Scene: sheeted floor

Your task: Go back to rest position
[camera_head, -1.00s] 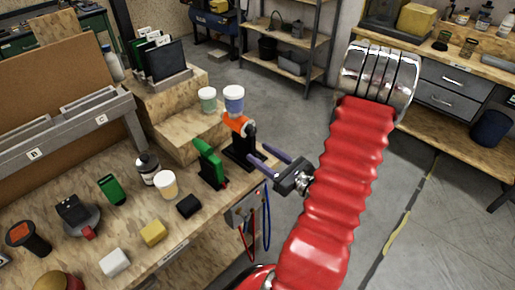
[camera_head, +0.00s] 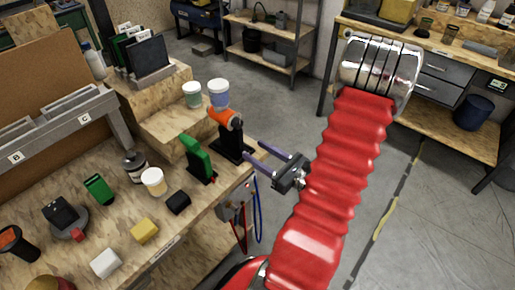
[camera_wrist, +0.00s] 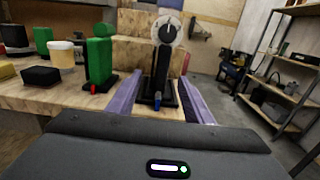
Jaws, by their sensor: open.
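My gripper (camera_head: 253,151) is open and empty at the right edge of the workbench (camera_head: 185,225), on the end of my red-sleeved arm. Its two purple fingers point toward a black stand (camera_head: 232,146) with an orange part on top. In the wrist view, the black stand (camera_wrist: 163,65) shows ahead between the fingers of my gripper (camera_wrist: 160,80). I cannot tell how far the fingertips are from it. A green tool on a black base (camera_head: 196,157) stands just left of the stand.
A control box with red and blue cables (camera_head: 238,208) hangs at the bench edge. Several small blocks and cups lie on the bench. Open floor (camera_head: 290,110) lies beyond, with a metal shelf (camera_head: 270,48) and another bench (camera_head: 440,100).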

